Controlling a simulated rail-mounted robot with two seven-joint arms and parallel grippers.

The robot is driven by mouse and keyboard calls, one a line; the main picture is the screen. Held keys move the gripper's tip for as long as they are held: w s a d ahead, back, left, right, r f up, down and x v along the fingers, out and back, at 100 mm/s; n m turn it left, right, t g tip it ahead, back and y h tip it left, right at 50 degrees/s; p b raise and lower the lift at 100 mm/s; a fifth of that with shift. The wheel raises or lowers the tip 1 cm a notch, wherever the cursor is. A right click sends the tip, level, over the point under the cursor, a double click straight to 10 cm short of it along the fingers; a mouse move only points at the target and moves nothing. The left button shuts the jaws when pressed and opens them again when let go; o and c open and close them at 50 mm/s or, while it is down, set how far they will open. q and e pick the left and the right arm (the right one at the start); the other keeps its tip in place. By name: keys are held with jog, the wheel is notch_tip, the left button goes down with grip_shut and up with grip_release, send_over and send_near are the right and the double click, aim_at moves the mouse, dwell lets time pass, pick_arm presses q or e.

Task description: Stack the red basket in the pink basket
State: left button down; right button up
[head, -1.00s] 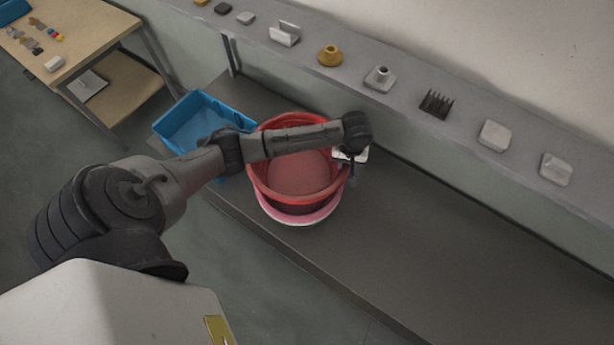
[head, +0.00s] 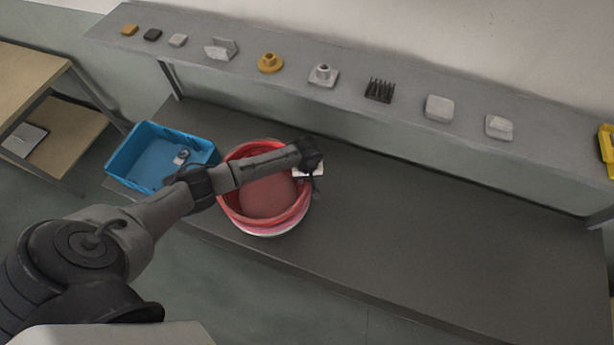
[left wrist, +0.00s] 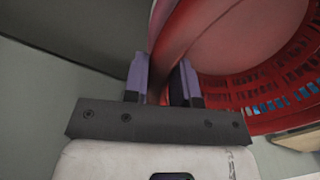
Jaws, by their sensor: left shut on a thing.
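The red basket (head: 264,197) is in the middle of the head view, over the pink basket (head: 272,232), of which only a pale pink band shows below the red one. The red basket appears to sit within the pink rim; whether it rests on the bottom is hidden. My left gripper (head: 314,184) is at the right side of the red basket. In the left wrist view my left gripper's fingers (left wrist: 165,84) are shut on the red basket's rim, and its slotted wall (left wrist: 270,92) fills the right side. My right gripper is not in view.
A blue basket (head: 150,165) stands left of the stack with a small grey item in it. A shelf (head: 330,97) with several small parts runs behind. The dark bench (head: 430,240) is clear to the right. A wooden table (head: 25,80) stands far left.

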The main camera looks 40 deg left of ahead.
pick_arm(q)
jog(key=shift+f, duration=0.2)
jog(key=shift+f, duration=0.45)
jog(key=c, duration=0.9)
grip_release()
